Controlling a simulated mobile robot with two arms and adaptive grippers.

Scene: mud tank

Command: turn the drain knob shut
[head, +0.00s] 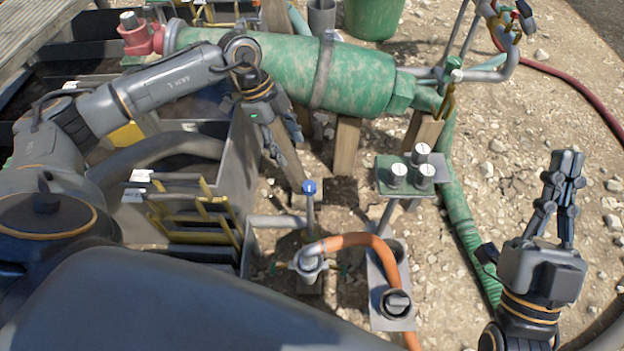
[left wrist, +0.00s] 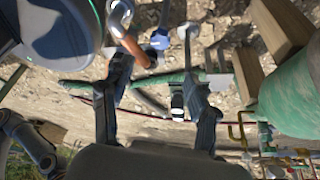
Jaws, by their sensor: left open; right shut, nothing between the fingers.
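The frames do not label the drain knob. A black round knob (head: 396,303) sits on a grey plate at the lower middle of the head view. A blue-topped valve handle (head: 309,187) stands upright left of it; a blue part (left wrist: 160,38) also shows in the left wrist view. Several grey knobs with white tops (head: 421,153) stand on a small green panel. My left gripper (head: 288,147) is open and empty, above and left of the blue handle and apart from it. Its spread fingers (left wrist: 157,75) show in the left wrist view. My right gripper (head: 566,168) is shut and empty at the right.
A large green cylinder (head: 270,68) lies across the back on wooden posts. An orange hose (head: 352,240) curves from a pipe fitting beside the black knob. A green hose (head: 456,190) runs down right of the panel. Yellow-railed grey tanks (head: 190,210) stand left. Gravelly ground lies open at right.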

